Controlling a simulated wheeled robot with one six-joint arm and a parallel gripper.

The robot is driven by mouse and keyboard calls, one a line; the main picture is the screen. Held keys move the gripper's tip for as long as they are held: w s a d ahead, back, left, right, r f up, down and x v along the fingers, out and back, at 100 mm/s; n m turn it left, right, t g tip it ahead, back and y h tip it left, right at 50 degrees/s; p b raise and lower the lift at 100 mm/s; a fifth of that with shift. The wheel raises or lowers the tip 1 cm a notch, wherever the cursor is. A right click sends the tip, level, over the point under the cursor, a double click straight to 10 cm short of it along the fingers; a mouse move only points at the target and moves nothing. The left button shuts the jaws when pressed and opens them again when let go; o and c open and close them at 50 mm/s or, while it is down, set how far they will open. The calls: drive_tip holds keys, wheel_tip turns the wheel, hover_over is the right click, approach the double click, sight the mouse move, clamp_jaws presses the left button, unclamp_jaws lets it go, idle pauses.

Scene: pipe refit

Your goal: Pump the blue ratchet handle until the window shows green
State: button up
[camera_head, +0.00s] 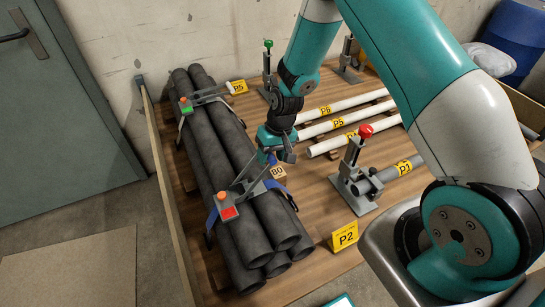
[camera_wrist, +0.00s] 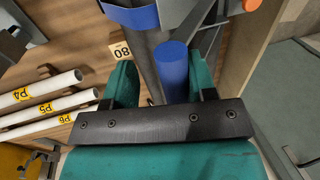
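The blue ratchet handle (camera_wrist: 172,70) is a blue cylinder between the two fingers of my gripper (camera_wrist: 166,75) in the wrist view. The fingers are apart, with a visible gap on the left side of the handle. In the head view my gripper (camera_head: 277,143) is at the upper end of the near ratchet's grey lever and hides most of the grip. The near ratchet (camera_head: 248,190) sits on a blue strap (camera_head: 211,222) around the dark pipe bundle (camera_head: 215,150). Its window (camera_head: 229,213) shows red.
A second ratchet (camera_head: 186,104) farther back has a green window and a white-tipped handle. White pipes (camera_head: 350,118) and a red-knobbed clamp (camera_head: 356,172) stand to the right. A wooden side rail (camera_head: 165,190) borders the left.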

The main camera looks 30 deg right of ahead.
drive_tip(key=shift+d, duration=0.1)
drive_tip(key=shift+a+r+p, duration=0.7)
drive_tip(key=shift+a+r, duration=0.05)
drive_tip(key=shift+a, duration=0.15)
drive_tip(key=shift+a+r, duration=0.15)
drive_tip(key=shift+a, duration=0.2)
drive_tip(key=a, duration=0.1)
drive_tip(key=a+r+p, duration=0.1)
drive_tip(key=a, duration=0.1)
drive_tip(key=shift+r, duration=0.15)
